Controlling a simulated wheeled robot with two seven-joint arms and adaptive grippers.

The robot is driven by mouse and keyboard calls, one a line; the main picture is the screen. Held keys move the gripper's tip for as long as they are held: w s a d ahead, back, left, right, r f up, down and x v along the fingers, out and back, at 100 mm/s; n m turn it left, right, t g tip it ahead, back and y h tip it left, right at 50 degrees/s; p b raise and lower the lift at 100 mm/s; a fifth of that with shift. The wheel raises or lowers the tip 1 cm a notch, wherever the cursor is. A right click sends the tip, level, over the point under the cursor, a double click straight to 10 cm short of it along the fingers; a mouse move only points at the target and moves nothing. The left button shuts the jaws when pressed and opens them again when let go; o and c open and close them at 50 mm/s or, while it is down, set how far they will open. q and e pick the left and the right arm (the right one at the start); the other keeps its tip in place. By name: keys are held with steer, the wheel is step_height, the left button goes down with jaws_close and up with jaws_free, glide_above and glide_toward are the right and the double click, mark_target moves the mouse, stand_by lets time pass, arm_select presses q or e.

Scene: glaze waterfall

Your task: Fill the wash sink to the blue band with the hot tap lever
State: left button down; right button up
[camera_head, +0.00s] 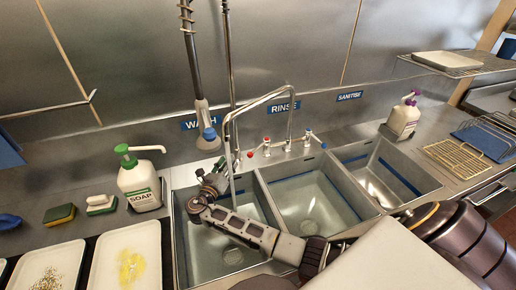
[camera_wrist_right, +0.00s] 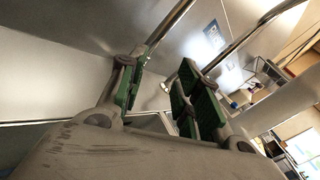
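The wash sink (camera_head: 181,235) is the left basin under the WASH label, partly hidden by my right arm. It seems to hold clear water; its level against a blue band cannot be read. The hot tap lever (camera_head: 250,154) has a red tip and stands behind the basins. The spout (camera_head: 258,101) arches over the wash sink, and a pale vertical streak like running water (camera_head: 231,165) drops from its end. My right gripper (camera_head: 209,178) is over the wash sink, left of the lever and apart from it. In the right wrist view its green-padded fingers (camera_wrist_right: 160,88) are apart and empty. My left gripper is out of view.
The blue-tipped lever (camera_head: 323,146) stands to the right. A hanging spray head (camera_head: 208,138) is above the wash sink. A soap bottle (camera_head: 138,180), sponges (camera_head: 60,215) and trays (camera_head: 128,255) occupy the left counter. The rinse (camera_head: 315,200) and sanitise (camera_head: 385,175) basins lie right.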

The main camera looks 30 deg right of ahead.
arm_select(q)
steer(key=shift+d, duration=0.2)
arm_select(e)
steer(key=s+d+m+g, duration=0.1)
steer(key=s+d+m+g+h, duration=0.1)
steer(key=s+m, duration=0.1)
steer(key=s+d+m+g+h, duration=0.1)
steer(key=m, duration=0.1)
steer(key=shift+s, duration=0.15)
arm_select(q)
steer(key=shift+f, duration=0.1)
